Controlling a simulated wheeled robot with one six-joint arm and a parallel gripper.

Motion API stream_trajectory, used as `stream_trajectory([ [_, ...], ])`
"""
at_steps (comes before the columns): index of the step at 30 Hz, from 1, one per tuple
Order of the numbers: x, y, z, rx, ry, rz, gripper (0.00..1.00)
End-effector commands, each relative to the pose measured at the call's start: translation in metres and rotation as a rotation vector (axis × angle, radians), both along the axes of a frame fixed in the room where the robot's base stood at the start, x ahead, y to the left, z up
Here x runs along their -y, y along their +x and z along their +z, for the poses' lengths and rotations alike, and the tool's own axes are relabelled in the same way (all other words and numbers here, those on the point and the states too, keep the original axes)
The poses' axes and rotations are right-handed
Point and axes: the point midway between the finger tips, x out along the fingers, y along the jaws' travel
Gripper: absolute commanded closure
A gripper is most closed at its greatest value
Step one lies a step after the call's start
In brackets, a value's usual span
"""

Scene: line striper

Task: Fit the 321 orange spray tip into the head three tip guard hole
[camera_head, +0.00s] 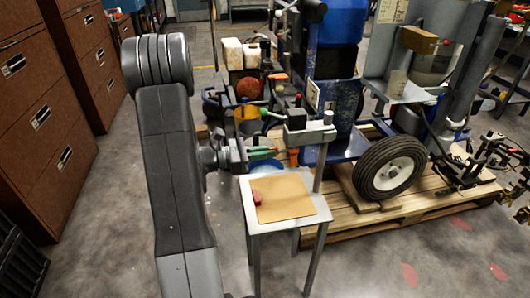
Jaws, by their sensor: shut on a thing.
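My gripper (243,155) is at the end of my dark grey arm, near the striper's spray heads and above the back edge of a small table. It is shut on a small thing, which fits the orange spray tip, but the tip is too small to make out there. A small orange part (293,156) shows just right of the gripper, under a grey block; I cannot tell whether it is the tip or a tip guard. The head three tip guard hole cannot be made out at this size.
A small grey table (242,187) with a tan mat (297,205) and a red piece (256,196) on it stands below the gripper. The striper's wheel (390,168) and a wooden pallet (435,205) are at right.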

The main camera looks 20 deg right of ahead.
Motion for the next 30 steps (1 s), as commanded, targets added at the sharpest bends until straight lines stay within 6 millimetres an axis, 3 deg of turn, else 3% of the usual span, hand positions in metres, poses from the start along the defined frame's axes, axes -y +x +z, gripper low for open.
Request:
stream_trajectory([
  [30,0.022,-0.005,0.0,0.0,0.0,-0.001,1.0],
])
